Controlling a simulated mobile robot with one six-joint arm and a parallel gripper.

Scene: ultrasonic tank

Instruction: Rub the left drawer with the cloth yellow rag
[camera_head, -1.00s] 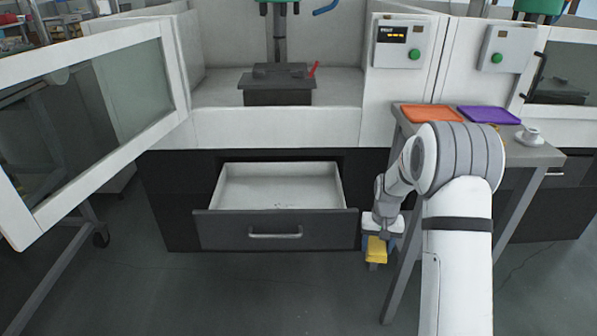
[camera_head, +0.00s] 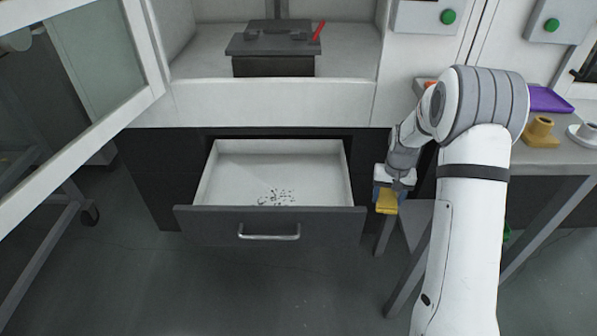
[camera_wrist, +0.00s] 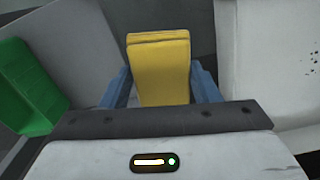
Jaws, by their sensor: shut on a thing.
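The left drawer (camera_head: 205,190) stands pulled open below the white cabinet, with a dark front and a silver handle. Its white floor bears a patch of small dark specks (camera_head: 277,197) near the front. My gripper (camera_head: 387,197) is to the right of the drawer front, apart from it. It is shut on the yellow rag (camera_head: 386,206), a folded block. In the wrist view the yellow rag (camera_wrist: 160,70) sits between the two blue fingers, and the drawer (camera_wrist: 285,60) shows at the right with some specks at its edge.
A side table (camera_head: 560,158) at the right bears a purple tray (camera_head: 548,99), a tan holder (camera_head: 540,131) and a white holder (camera_head: 584,134). An open glass-panelled door (camera_head: 150,85) is at the left. A green thing (camera_wrist: 28,90) shows in the wrist view. Floor before the drawer is clear.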

